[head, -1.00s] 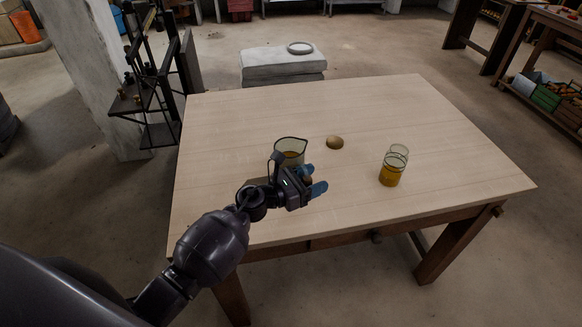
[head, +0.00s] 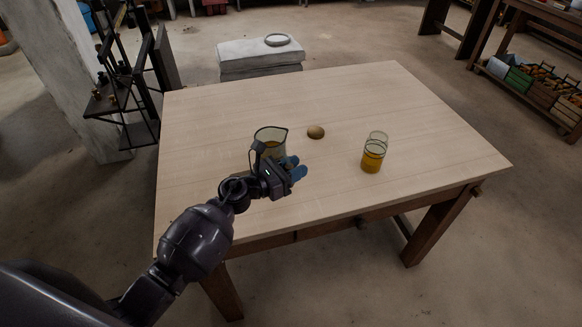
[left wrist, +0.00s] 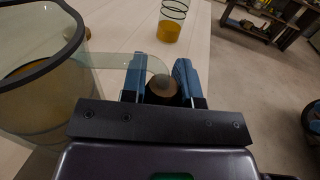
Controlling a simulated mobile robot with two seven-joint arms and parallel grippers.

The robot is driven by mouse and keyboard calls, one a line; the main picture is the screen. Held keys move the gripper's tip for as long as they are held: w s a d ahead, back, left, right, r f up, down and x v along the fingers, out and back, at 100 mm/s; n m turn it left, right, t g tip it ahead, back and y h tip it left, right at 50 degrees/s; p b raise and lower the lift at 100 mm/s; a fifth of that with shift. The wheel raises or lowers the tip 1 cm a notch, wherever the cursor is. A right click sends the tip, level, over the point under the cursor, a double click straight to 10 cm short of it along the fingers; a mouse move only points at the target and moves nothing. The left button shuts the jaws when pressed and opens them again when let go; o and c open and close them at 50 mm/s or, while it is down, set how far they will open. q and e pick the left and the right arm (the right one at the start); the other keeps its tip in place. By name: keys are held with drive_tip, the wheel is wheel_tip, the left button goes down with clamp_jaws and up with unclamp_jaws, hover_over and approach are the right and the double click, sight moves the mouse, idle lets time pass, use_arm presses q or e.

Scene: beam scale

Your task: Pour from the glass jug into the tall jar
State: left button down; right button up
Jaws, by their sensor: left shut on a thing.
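The glass jug (head: 270,137) has a dark rim and amber liquid inside. It stands upright at the near left of the table, and I cannot tell whether its base touches the top. My left gripper (head: 295,168) is at its near right side, hiding its lower part. In the left wrist view the jug (left wrist: 35,85) is at the left, and its clear handle (left wrist: 112,61) runs between the blue fingers (left wrist: 160,80), which are shut on it around a brown round piece. The tall jar (head: 373,157), clear with amber liquid low inside, stands upright to the right, apart from the gripper.
A small brown rounded object (head: 316,131) lies on the wooden table (head: 420,125) behind and between jug and jar. The tabletop is otherwise clear. A dark metal rack stands beyond the left edge, and a grey block with a ring (head: 277,40) stands behind.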

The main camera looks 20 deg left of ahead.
use_arm(q)
wheel_tip(320, 180, up, 19)
drive_tip(key=p, duration=0.8)
drive_tip(key=shift+p, duration=0.35)
use_arm(e)
wheel_tip(320, 180, up, 10)
drive_tip(key=shift+w+f, duration=0.25)
drive_tip(key=shift+w, duration=0.05)
use_arm(q)
drive_tip(key=c, duration=1.5)
unclamp_jaws()
clamp_jaws()
use_arm(e)
drive_tip(key=shift+r, duration=0.1)
